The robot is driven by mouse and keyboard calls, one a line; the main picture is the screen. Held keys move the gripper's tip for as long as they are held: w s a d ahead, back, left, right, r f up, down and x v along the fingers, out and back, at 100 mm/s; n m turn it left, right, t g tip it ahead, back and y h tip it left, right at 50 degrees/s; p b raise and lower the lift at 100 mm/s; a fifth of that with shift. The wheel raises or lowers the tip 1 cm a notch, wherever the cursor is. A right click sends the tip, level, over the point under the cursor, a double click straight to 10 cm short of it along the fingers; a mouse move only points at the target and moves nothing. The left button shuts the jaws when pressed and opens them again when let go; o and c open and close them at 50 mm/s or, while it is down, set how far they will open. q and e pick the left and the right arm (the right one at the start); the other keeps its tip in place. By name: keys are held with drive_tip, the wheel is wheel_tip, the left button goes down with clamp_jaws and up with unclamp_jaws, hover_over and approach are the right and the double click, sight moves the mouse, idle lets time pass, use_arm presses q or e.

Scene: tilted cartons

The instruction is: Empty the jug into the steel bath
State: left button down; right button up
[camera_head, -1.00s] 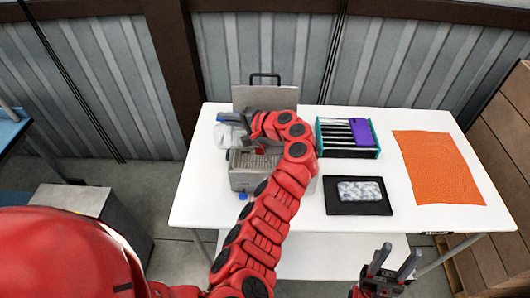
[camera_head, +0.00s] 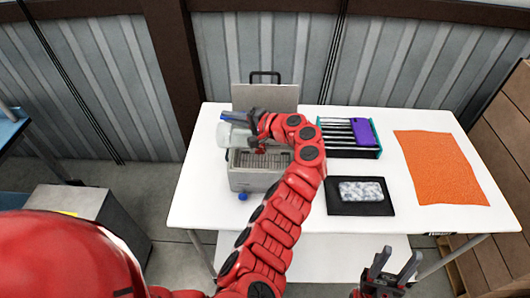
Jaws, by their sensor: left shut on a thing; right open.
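The steel bath (camera_head: 252,181) stands on the left part of the white table, with its lid (camera_head: 265,98) raised at the back. A rack or grate shows inside it. The jug (camera_head: 226,134), translucent with a blue part at the top, is at the bath's left rear and looks tilted. My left gripper (camera_head: 250,121) is shut on the jug, and the arm hides part of the jug and the bath. Whether liquid is in the jug or flowing cannot be told. My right gripper (camera_head: 390,262) is open and empty, in front of the table's edge.
A teal-edged rack (camera_head: 349,152) with a purple item (camera_head: 363,132) stands right of the bath. A grey patterned pack (camera_head: 361,191) lies on a black mat (camera_head: 346,209). An orange cloth (camera_head: 440,168) lies at the right. A blue knob (camera_head: 243,197) shows at the bath's front.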

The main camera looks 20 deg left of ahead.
use_arm(q)
drive_tip(key=shift+w+d+r+m+y+b, duration=0.15)
drive_tip(key=shift+d+r+m+y+b, duration=0.15)
drive_tip(key=shift+d+y+b, duration=0.6)
drive_tip(key=shift+w+d+r+m+y+b, duration=0.15)
drive_tip(key=shift+d+r+y+b, duration=0.3)
drive_tip(key=shift+b, duration=0.75)
